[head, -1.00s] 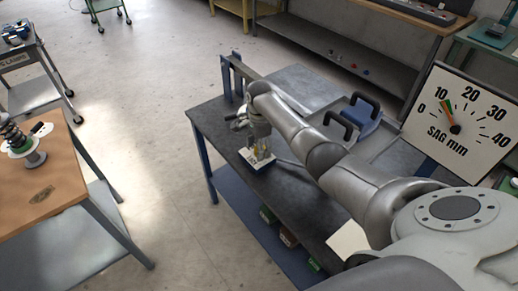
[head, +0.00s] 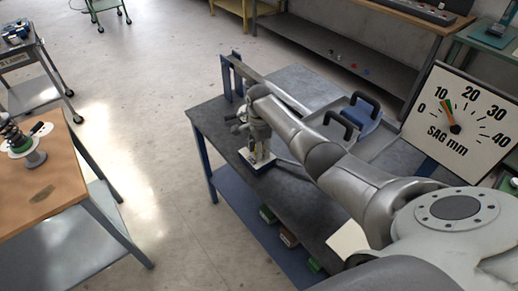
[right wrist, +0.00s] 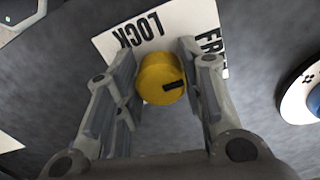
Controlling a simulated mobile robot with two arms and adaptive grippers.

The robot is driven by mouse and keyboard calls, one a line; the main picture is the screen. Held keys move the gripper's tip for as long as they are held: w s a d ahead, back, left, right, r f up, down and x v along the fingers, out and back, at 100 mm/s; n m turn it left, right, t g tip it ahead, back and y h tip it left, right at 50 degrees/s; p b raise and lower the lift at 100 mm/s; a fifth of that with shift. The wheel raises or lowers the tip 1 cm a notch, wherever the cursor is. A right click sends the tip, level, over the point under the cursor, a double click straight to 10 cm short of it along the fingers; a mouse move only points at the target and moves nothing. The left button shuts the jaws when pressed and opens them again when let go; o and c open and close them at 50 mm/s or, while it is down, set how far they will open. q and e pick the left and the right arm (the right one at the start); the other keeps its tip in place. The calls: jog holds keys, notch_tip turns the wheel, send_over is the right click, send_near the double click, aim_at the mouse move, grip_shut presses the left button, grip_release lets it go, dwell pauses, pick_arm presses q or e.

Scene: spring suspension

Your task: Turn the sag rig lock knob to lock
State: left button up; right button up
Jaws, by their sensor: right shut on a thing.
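The yellow lock knob (right wrist: 160,80) sits between the two fingers of my right gripper (right wrist: 158,62) in the right wrist view. The fingers are shut on its sides. A black mark on the knob points to the right of that view. Behind it lies a white label plate (right wrist: 108,43) with LOCK at upper left and FREE, partly covered by a finger, at right. In the head view my right gripper (head: 260,150) reaches down over the small plate (head: 248,163) on the dark bench and mostly hides the knob. My left gripper is not in view.
A SAG mm gauge (head: 475,142) stands at the right, its needle near 10. Blue parts with black handles (head: 352,122) sit behind my arm on the bench (head: 225,130). A wooden-topped table (head: 50,195) is at the left, with open floor between.

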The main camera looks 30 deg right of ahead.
jog(key=n+p, duration=0.2)
jog(key=n, duration=0.1)
jog(key=shift+s+r, duration=0.1)
jog(key=shift+r, duration=0.05)
jog(key=n+p, duration=0.1)
jog(key=n, duration=0.4)
jog(key=n+p, duration=0.1)
jog(key=n, duration=0.3)
jog(key=shift+n, duration=0.3)
jog(key=n, duration=0.5)
jog(key=shift+s+d, duration=0.1)
jog(key=shift+d, duration=0.05)
jog(key=o, duration=1)
